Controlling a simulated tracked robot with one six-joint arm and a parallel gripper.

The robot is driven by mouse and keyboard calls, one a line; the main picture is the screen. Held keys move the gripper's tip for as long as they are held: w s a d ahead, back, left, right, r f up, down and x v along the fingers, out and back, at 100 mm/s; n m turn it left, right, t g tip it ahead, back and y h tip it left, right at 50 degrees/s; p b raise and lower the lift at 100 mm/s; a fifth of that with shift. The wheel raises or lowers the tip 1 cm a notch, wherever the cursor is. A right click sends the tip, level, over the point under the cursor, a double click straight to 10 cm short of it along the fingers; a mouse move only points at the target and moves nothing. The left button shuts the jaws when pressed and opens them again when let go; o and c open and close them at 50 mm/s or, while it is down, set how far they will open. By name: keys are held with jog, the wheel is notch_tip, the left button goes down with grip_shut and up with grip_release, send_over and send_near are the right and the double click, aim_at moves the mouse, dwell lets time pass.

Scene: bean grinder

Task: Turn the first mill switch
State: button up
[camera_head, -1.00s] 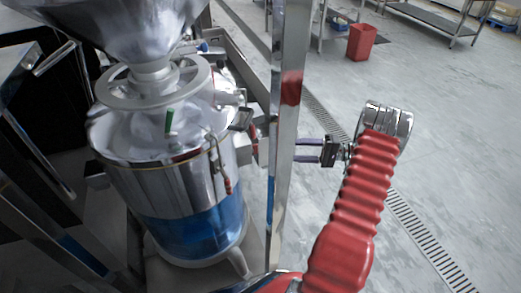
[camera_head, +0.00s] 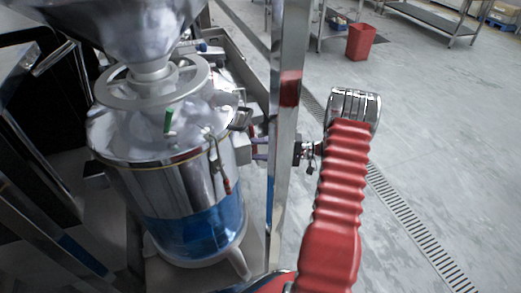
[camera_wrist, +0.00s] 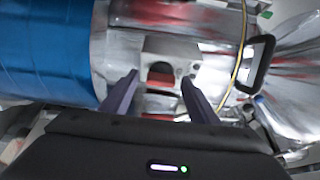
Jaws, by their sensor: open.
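The mill (camera_head: 180,190) is a shiny metal drum with a blue lower band and a hopper on top. A small light box (camera_head: 242,149) sits on its right side, with a red switch just beside it. In the wrist view the box (camera_wrist: 170,46) and the red switch (camera_wrist: 160,76) lie ahead, between my fingers. My gripper (camera_head: 259,149) is open, its two dark fingers reaching left behind the metal post to the box. In the wrist view my gripper (camera_wrist: 160,80) has a finger on either side of the switch. Whether they touch it I cannot tell.
An upright metal post (camera_head: 286,110) stands between the mill and my wrist and hides part of my fingers. A red bin (camera_head: 361,42) and a metal table (camera_head: 440,22) are far back. The floor (camera_head: 440,150) to the right is clear.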

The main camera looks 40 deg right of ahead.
jog(key=shift+c, duration=0.2)
jog(key=c, duration=1)
jog(key=shift+m, duration=0.3)
jog(key=m+g+h, duration=0.1)
jog(key=m, duration=0.2)
jog(key=m+g, duration=0.2)
jog(key=m, duration=0.2)
jog(key=shift+w+r+h, duration=0.15)
jog(key=shift+h, duration=0.25)
jog(key=m+g, duration=0.2)
jog(key=m, duration=0.1)
jog(key=shift+w, duration=0.15)
jog(key=m+g, duration=0.2)
jog(key=shift+w+d+m, duration=0.1)
jog(key=shift+m, duration=0.3)
jog(key=shift+r+g, duration=0.1)
jog(key=shift+g, duration=0.2)
